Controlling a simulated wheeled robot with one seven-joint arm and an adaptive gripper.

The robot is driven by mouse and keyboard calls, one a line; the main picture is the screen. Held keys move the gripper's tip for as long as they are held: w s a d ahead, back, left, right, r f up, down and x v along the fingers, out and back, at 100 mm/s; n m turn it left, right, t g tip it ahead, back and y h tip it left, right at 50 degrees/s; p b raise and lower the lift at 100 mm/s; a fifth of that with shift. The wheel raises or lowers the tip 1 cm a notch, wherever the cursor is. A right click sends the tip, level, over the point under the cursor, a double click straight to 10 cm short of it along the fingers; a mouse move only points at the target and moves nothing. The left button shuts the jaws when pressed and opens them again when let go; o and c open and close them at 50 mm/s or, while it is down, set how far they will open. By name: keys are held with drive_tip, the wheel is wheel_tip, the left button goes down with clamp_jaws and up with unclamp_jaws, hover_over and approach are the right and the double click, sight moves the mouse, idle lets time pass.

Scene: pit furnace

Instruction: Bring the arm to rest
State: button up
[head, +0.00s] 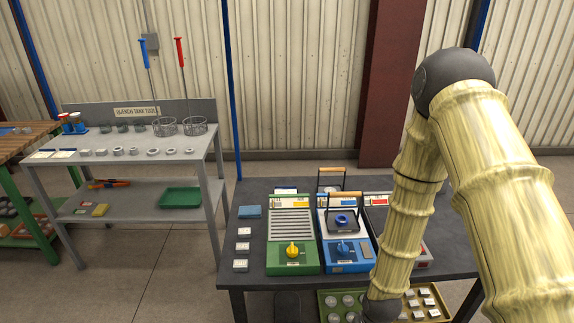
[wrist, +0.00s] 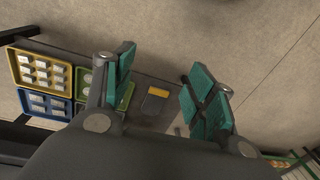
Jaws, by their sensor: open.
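My gripper (wrist: 160,97) shows in the wrist view, its green-padded fingers spread wide apart with nothing between them. The floor and a grey surface with trays lie beyond the fingers. In the head view my arm, in a pale yellow sleeve, comes in from the right, bends at a dark joint and hangs down in front of the dark table (head: 259,195). The gripper itself is not clearly visible in the head view; the arm's lower end is at the bottom edge.
The table holds a green unit with a yellow knob (head: 292,252) and a blue unit (head: 345,250), close left of my arm. Small-part trays (head: 425,302) sit low beside the arm's lower end.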

drive_tip(key=s+d+f+m, duration=0.1)
drive_tip(key=s+f, duration=0.2)
drive_tip(key=s, duration=0.6)
drive_tip(key=s+d+f+h, duration=0.1)
drive_tip(key=s+f, duration=0.3)
drive_tip(key=s, duration=0.6)
drive_tip(key=shift+s+d+f+m, duration=0.3)
drive_tip(key=shift+d+m, duration=0.1)
drive_tip(key=shift+d, duration=0.1)
